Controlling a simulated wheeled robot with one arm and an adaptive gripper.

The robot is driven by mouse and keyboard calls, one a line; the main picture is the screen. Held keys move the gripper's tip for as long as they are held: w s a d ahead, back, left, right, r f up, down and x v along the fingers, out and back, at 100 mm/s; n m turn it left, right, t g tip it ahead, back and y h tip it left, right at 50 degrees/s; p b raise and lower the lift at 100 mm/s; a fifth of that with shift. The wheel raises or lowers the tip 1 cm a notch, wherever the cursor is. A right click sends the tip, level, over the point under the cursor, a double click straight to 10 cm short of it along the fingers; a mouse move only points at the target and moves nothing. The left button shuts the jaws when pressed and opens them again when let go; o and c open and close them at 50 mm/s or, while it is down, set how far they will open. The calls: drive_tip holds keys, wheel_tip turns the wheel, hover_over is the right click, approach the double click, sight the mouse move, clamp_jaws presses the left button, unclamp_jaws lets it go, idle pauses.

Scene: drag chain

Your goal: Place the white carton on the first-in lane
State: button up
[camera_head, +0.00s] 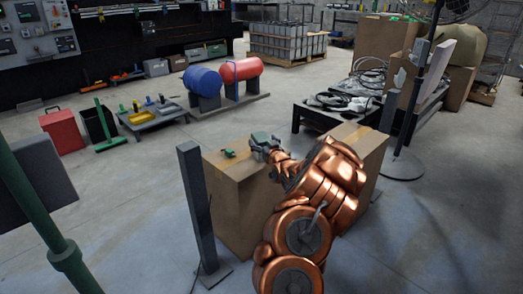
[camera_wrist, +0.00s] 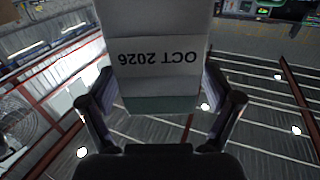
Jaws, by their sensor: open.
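A pale grey-white block, seemingly the carton (camera_wrist: 160,80), fills the top middle of the wrist view. It has a lighter band with upside-down text "OCT 2026" and a green strip at its near end. My gripper (camera_wrist: 158,72) is open, with one dark finger on each side of the block; I cannot tell whether they touch it. In the head view my gripper (camera_head: 266,144) is above the large brown cardboard boxes, at a small grey-green shape (camera_head: 261,138). I cannot make out a first-in lane in either view.
A brown box (camera_head: 232,200) stands beneath my gripper, with a small green item (camera_head: 228,153) on top. A dark post (camera_head: 197,205) stands at its left. A low black table with cables (camera_head: 340,105) is behind.

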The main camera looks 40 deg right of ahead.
drive_tip(key=shift+w+d, duration=0.35)
drive_tip(key=shift+w, duration=0.3)
drive_tip(key=shift+c, duration=0.2)
drive_tip(key=c, duration=1.5)
drive_tip(key=shift+r+p, duration=0.7)
drive_tip(key=shift+r, duration=1.1)
drive_tip(key=shift+s+a+r, duration=0.1)
drive_tip(key=shift+s+r, duration=0.05)
drive_tip(key=shift+r, duration=0.15)
drive_tip(key=s+a+r+p, duration=0.1)
drive_tip(key=s+a+p, duration=0.2)
drive_tip(key=s+a, duration=0.7)
drive_tip(key=shift+s, duration=1.05)
